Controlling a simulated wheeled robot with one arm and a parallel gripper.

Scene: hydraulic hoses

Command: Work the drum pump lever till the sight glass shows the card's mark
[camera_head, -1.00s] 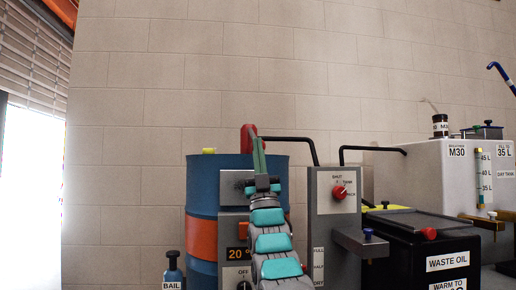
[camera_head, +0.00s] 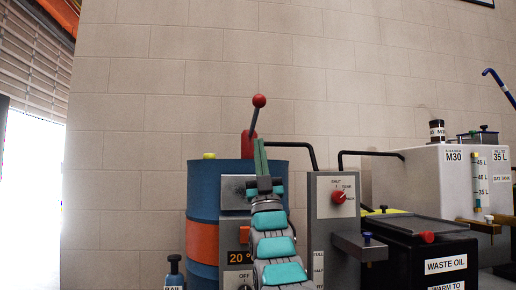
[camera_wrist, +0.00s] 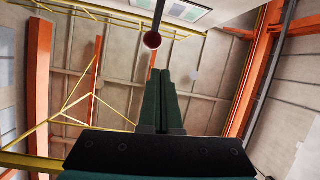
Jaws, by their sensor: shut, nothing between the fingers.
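The drum pump lever (camera_head: 254,123) is a dark rod with a red ball (camera_head: 259,100), standing up and tilted slightly right above the blue drum (camera_head: 203,185). My gripper (camera_head: 259,142) is shut and empty, its green fingertips pointing up just below the ball and in front of the red pump body (camera_head: 246,147). In the wrist view the ball (camera_wrist: 152,40) sits beyond the shut fingertips, apart from them in the picture. The sight glass (camera_head: 477,185) on the white day tank (camera_head: 420,185) has marks of 45, 40 and 35 L; its exact level is unclear. The card (camera_head: 500,154) reads 35 L.
A grey valve box (camera_head: 325,235) with a red knob (camera_head: 338,197) stands right of my arm. A black waste oil container (camera_head: 400,265) is at front right. Black hoses (camera_head: 312,150) run between the units. The wall space above the lever is clear.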

